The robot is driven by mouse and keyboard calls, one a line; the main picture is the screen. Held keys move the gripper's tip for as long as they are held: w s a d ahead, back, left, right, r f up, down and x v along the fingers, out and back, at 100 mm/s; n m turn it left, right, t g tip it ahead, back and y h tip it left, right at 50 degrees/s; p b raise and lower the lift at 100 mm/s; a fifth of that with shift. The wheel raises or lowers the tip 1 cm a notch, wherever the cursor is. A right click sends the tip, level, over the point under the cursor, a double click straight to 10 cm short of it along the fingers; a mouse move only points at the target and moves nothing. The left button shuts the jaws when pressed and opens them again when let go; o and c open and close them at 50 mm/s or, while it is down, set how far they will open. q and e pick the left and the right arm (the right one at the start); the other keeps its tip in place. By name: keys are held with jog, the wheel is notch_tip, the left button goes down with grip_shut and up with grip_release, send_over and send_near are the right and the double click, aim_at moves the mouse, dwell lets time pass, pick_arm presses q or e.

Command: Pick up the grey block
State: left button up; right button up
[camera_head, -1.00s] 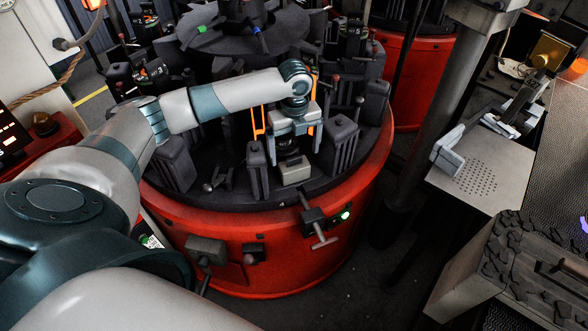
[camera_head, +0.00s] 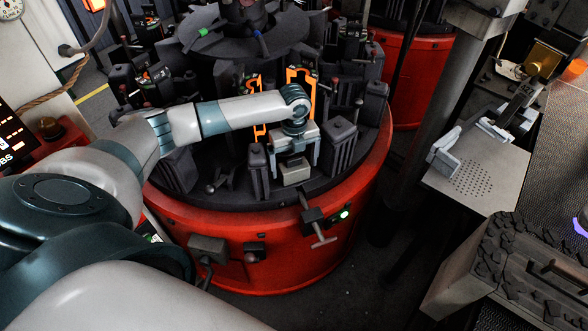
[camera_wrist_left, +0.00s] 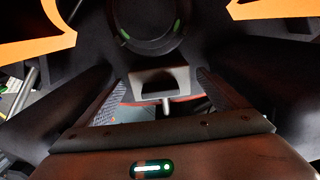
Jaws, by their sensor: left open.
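The grey block (camera_head: 295,172) is a small light-grey piece at the near edge of the dark round table, between dark upright moulds. My left gripper (camera_head: 294,166) comes down over it, open, with one finger on each side. In the left wrist view, the block (camera_wrist_left: 161,82) shows a dark recess and lies between the two dark fingers (camera_wrist_left: 158,98). Gaps show on both sides there. The gripper body hides what lies behind the block.
Dark moulds (camera_head: 341,142) stand close to the right of my gripper, and a narrow upright (camera_head: 257,170) stands close on the left. Orange frames (camera_head: 301,88) rise behind. The red base (camera_head: 290,265) carries a T-handle (camera_head: 321,236). A perforated plate (camera_head: 474,185) lies right.

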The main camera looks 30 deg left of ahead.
aim_at(294, 158)
pick_arm(q)
jog(key=shift+r, duration=0.1)
jog(key=c, duration=1.8)
jog(key=shift+w+r, duration=0.1)
jog(key=shift+r+b, duration=0.4)
jog(key=shift+r, duration=0.15)
notch_tip(294, 158, up, 2)
jog(key=shift+r+b, duration=0.1)
jog(key=shift+b, duration=0.5)
jog(key=s+d+r+b, duration=0.3)
jog(key=d+r, duration=0.4)
jog(key=d, duration=0.4)
jog(key=shift+d+r, duration=0.15)
jog(key=shift+r, duration=0.1)
